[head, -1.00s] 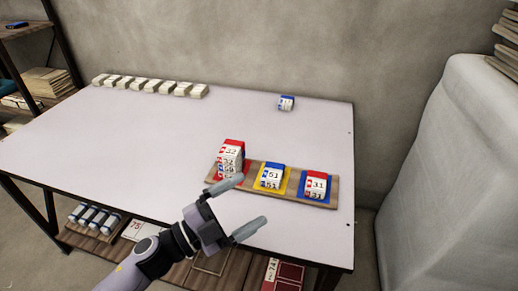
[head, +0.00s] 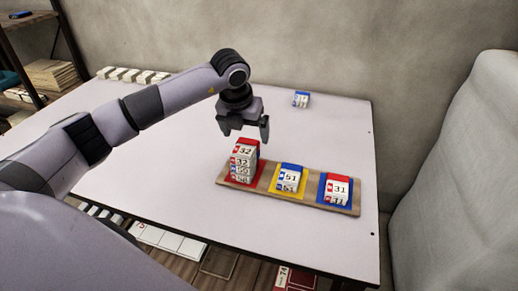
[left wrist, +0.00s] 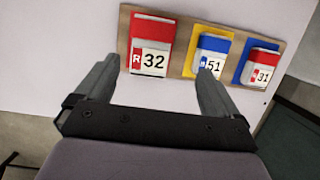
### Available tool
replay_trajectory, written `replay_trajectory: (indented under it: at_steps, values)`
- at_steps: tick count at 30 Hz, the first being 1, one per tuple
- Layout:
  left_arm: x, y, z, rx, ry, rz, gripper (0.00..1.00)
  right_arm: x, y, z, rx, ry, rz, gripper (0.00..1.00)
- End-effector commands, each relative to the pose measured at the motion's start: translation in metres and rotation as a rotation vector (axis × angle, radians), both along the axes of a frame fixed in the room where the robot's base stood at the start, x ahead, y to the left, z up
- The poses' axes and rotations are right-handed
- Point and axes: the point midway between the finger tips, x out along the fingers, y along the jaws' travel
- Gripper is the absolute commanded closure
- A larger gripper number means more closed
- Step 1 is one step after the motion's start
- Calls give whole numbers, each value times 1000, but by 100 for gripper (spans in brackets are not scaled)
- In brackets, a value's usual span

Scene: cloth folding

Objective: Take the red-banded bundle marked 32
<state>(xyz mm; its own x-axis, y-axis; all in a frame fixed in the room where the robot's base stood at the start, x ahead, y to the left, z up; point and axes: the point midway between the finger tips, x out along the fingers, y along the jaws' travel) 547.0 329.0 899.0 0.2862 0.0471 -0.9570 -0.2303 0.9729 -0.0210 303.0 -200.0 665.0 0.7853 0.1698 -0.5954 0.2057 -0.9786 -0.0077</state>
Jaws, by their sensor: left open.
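The red-banded bundle marked 32 (head: 245,150) is the top of a stack on the red square at the left end of a wooden board (head: 312,204). Another bundle with 32 shows just below it. In the left wrist view the top bundle (left wrist: 151,48) lies beyond and between my two fingers, its label reading R 32. My left gripper (head: 243,136) is open and empty, pointing down just above the stack, apart from it as far as I can tell. My right gripper is not in view.
A blue-banded bundle 51 (head: 290,178) sits on the yellow square and a red-banded 31 (head: 337,189) on the blue square. Several white bundles (head: 133,76) line the far left edge. The table right of the board is clear.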

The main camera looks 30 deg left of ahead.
Motion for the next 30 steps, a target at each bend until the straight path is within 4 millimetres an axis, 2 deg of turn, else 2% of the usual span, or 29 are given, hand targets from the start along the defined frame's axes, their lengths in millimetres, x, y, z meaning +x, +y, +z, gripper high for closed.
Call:
replay_trajectory:
  at_steps: [5,13,18,30]
  values:
    - [4,9,-10,26,0,18,4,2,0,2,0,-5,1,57]
    - [7,15,-45,24,3,17,4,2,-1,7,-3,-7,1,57]
    - [14,16,-64,22,0,16,4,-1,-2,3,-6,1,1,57]
    - [14,16,-67,22,-2,14,4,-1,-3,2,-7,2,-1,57]
